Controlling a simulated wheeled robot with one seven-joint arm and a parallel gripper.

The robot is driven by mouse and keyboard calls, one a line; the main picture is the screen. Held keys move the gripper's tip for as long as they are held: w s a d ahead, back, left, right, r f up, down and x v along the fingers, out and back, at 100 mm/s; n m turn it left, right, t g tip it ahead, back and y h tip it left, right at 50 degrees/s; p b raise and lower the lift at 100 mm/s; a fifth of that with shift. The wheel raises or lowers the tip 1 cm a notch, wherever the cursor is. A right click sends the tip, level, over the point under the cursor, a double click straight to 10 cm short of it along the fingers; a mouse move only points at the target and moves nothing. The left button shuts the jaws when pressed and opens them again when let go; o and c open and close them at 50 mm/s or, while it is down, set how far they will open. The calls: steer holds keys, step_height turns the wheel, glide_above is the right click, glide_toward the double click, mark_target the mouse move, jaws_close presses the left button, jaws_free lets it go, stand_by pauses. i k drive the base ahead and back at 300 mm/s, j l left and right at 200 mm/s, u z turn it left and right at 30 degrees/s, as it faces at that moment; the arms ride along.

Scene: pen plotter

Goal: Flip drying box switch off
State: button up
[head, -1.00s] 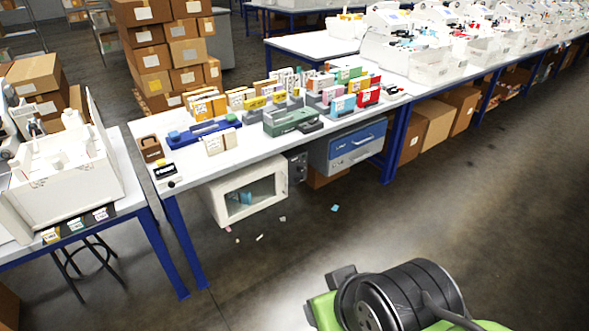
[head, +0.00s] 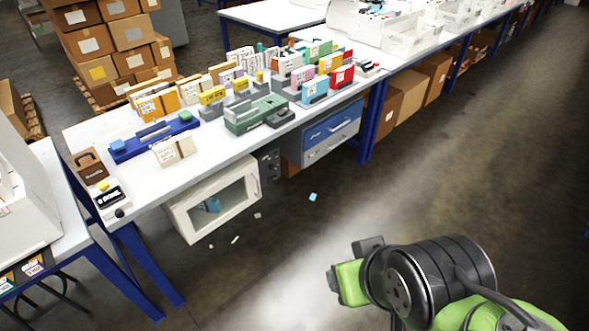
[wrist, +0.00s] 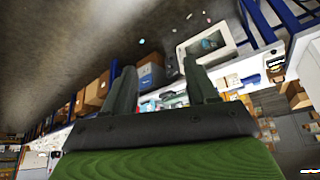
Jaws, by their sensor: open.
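The drying box is a white box with a glass door (head: 212,200), hung under the left part of the white table in the head view. A grey panel (head: 270,165) with small dark parts sits just right of it; I cannot make out a switch lever on it. The box also shows in the wrist view (wrist: 212,42), turned over, beyond my fingers. My gripper (wrist: 158,78) has two dark fingers spread apart with nothing between them. It is well away from the box. In the head view my green and black arm is at the lower right, and the fingertips are not clear.
The white table (head: 215,155) carries several coloured card packs, a blue tray (head: 152,140) and a green device (head: 255,115). A blue and grey drawer unit (head: 330,132) hangs right of the panel. Blue table legs (head: 125,275) stand left.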

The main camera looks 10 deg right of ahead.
mark_target(272, 179)
steer(key=i+j+u, duration=0.15)
steer(key=i, duration=0.85)
steer(key=i+j+u, duration=0.2)
steer(key=i, duration=0.85)
